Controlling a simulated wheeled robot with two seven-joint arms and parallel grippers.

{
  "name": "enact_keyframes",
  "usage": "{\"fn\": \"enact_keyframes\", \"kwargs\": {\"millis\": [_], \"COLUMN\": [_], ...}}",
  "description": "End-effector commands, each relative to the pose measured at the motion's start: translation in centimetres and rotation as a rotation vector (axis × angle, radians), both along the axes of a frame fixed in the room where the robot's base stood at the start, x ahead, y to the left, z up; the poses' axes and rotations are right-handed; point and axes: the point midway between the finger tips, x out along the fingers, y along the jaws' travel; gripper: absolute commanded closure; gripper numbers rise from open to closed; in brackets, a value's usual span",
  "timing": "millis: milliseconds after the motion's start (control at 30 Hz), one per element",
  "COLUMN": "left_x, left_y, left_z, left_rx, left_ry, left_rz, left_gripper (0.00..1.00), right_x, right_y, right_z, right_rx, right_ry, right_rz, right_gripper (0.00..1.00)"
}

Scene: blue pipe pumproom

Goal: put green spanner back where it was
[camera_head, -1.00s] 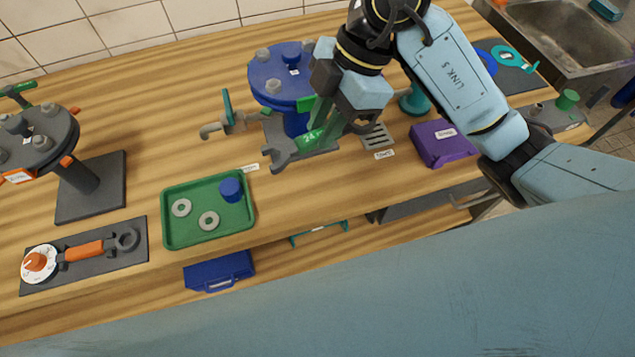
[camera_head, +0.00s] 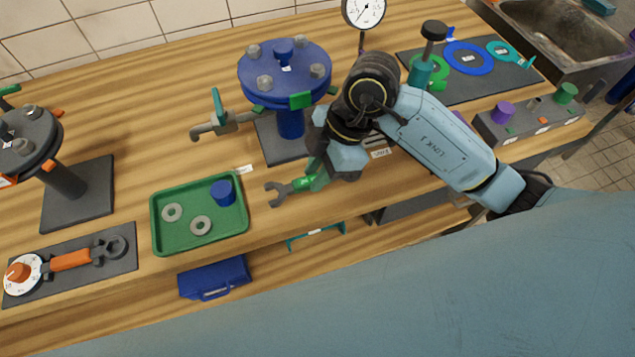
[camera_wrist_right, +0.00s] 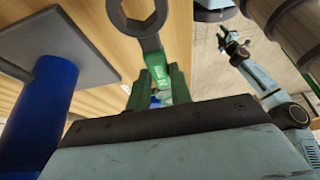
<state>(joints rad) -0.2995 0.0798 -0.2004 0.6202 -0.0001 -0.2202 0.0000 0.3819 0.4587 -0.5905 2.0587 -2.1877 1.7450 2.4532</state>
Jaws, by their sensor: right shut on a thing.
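The green spanner (camera_head: 303,183) has a grey, jawed head (camera_head: 277,194) pointing left in the head view. My right gripper (camera_head: 318,176) is shut on its green handle. The spanner is above the front of the wooden bench, right of the green tray and in front of the blue flange stand; its exact height cannot be told. In the right wrist view, the handle (camera_wrist_right: 158,72) runs up between the green fingers to the grey head, cut by the top edge. My left gripper (camera_wrist_right: 230,38) shows small at the right there; its opening is unclear.
The blue flange (camera_head: 285,72) on its dark base stands behind the spanner. The green tray (camera_head: 158,215) holds two washers and a blue cap. A dark mat with an orange spanner (camera_head: 72,260) lies front left. A blue case (camera_head: 215,278) is below the bench edge.

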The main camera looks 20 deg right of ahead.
Motion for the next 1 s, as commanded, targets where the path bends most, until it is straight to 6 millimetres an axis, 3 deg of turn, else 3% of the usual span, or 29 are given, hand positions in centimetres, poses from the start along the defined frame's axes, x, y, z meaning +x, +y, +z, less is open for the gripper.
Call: {"fn": "enact_keyframes", "kwargs": {"millis": [233,467,500,633,1000], "left_x": [0.0,-0.1,-0.1,-0.1,-0.1], "left_y": [0.0,0.0,0.0,0.0,0.0], "left_z": [-0.9,-0.9,-0.9,-0.8,-0.7], "left_rx": [0.0,0.0,0.0,0.0,0.0], "left_ry": [0.001,0.001,0.001,0.001,0.001], "left_rz": [0.0,0.0,0.0,0.0,0.0], "left_gripper": [0.64,0.64,0.64,0.64,0.64], "right_x": [-0.1,0.0,-0.1,-0.1,0.0], "right_y": [0.0,0.0,0.0,0.0,-0.2], "right_z": [-4.2,-4.5,-4.5,-4.5,-4.0], "right_rx": [-0.001,-0.001,-0.002,-0.002,-0.002], "right_ry": [0.004,0.001,0.002,0.002,0.0], "right_rz": [-0.002,0.0,0.0,0.0,-0.001], "right_gripper": [1.0,1.0,0.76,0.59,0.57]}}
